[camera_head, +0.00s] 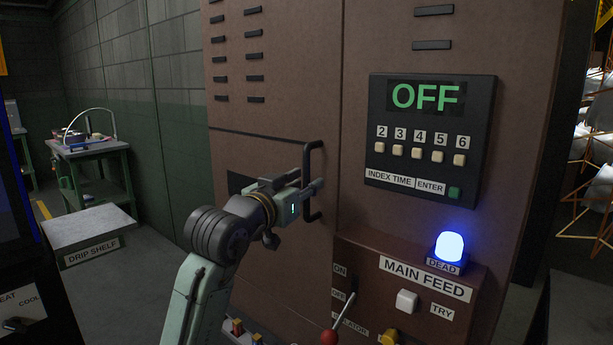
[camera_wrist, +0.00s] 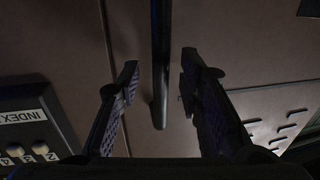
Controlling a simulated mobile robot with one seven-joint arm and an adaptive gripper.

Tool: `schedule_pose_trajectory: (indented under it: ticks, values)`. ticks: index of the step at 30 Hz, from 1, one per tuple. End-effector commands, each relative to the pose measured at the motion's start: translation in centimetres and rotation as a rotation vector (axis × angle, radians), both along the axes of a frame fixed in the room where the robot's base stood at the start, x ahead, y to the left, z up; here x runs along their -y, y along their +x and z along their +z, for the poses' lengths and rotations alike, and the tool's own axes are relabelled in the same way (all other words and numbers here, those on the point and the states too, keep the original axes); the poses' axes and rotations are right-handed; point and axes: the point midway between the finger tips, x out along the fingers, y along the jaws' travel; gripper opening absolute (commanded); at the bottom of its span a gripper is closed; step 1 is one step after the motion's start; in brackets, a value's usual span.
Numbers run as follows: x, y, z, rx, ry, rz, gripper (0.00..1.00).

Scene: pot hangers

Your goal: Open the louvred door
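The louvred door (camera_head: 290,90) is a brown cabinet panel with rows of dark slots, left of the OFF display; it looks flush with the panel beside it. Its black bar handle (camera_head: 313,150) stands upright near the door's right edge. My gripper (camera_head: 312,189) is at the handle's lower half. In the wrist view the handle (camera_wrist: 160,50) runs between the two open fingers of my gripper (camera_wrist: 160,82), with a visible gap on both sides. The slots (camera_wrist: 283,130) show at the right there. The head view hides part of the door behind my arm.
Right of the door is a keypad box (camera_head: 430,135) reading OFF. Below it a MAIN FEED box (camera_head: 425,275) juts out with a lit blue lamp (camera_head: 450,248) and a red-knobbed lever (camera_head: 329,337). A drip shelf (camera_head: 88,230) and green table (camera_head: 95,150) stand left, with open floor between.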

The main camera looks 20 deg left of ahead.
Motion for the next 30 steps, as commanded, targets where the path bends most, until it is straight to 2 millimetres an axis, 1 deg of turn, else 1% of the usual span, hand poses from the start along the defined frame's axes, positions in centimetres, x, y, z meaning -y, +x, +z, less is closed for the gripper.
schedule_pose_trajectory:
  ticks: [1, 5, 14, 27, 29, 30]
  values:
    - [0.08, 0.56, 0.14, -0.001, 0.0, 0.0, 0.33]
    - [0.17, 1.32, 0.05, 0.0, 0.001, 0.001, 0.33]
    - [0.22, 1.48, -0.01, 0.001, 0.001, 0.001, 0.32]
    - [0.2, 1.46, 0.01, 0.001, 0.001, 0.001, 0.03]
    - [0.2, 1.46, 0.01, 0.001, 0.001, 0.001, 0.0]
    - [0.2, 1.46, 0.01, 0.001, 0.001, 0.001, 0.0]
